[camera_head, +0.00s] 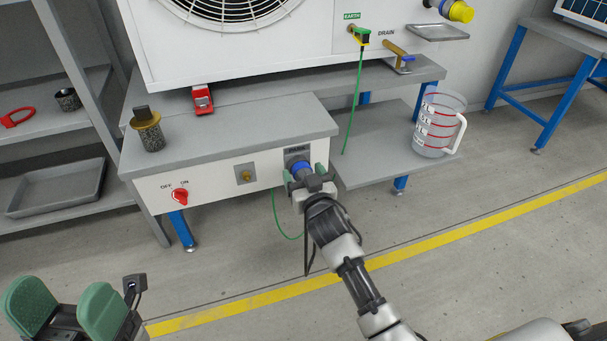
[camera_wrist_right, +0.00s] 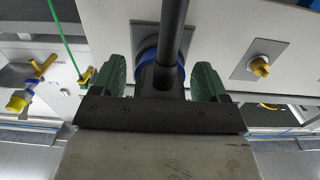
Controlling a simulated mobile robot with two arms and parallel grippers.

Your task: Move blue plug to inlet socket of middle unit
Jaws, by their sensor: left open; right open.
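The blue plug (camera_head: 298,166) sits at the grey PARK plate on the front of the white bench box. Its blue ring (camera_wrist_right: 147,58) and dark body also show in the right wrist view. My right gripper (camera_head: 306,181) is at the plug, with its open green fingers (camera_wrist_right: 162,78) on either side of it. Small gaps seem to show between fingers and plug; contact is unclear. My left gripper (camera_head: 66,312) is open and empty over the floor at the lower left. I cannot make out a socket marked inlet.
The box has a brass fitting (camera_head: 246,175) and a red OFF/ON knob (camera_head: 180,196). Above stands a white fan unit (camera_head: 240,50) with a green EARTH cable (camera_head: 354,105) and a DRAIN valve (camera_head: 398,55). A clear jug (camera_head: 436,128) stands on the lower shelf at right.

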